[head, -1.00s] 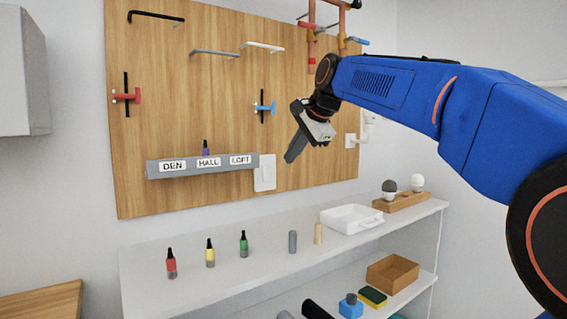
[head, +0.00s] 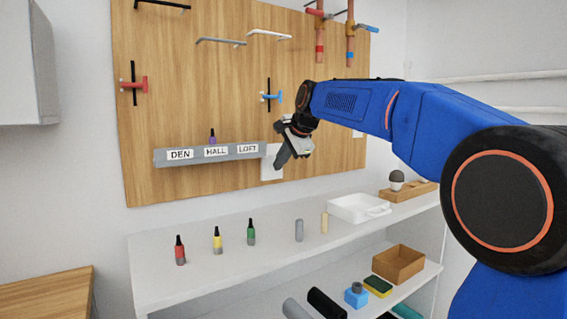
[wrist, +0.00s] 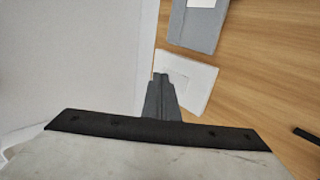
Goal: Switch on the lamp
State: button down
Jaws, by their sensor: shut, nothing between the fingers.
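A white switch plate (head: 268,171) is on the wooden board, just right of the grey label rail. In the wrist view the same plate (wrist: 201,88) shows a raised inner square, partly covered by my fingers. My gripper (head: 279,165) is shut and empty, with its tip in front of the plate's right part in the head view. In the wrist view my gripper's tip (wrist: 160,78) overlaps the plate's left side. I cannot tell whether it touches. No lit lamp is visible; the wall fitting right of the board is mostly hidden by my arm.
The grey rail (head: 190,157) with DEN, HALL and LOFT labels sits left of the plate. Below, a white shelf (head: 200,282) holds several small bottles, a white tray (head: 359,208) and a wooden bulb holder (head: 412,191). Valves and hooks are on the board above.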

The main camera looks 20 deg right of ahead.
jog(key=shift+w, duration=0.1)
jog(key=shift+w+a+f, duration=0.1)
jog(key=shift+w+f, duration=0.05)
jog(key=shift+f, duration=0.05)
jog(key=shift+r, duration=0.2)
dwell(0.3)
jog(key=shift+r, duration=0.8)
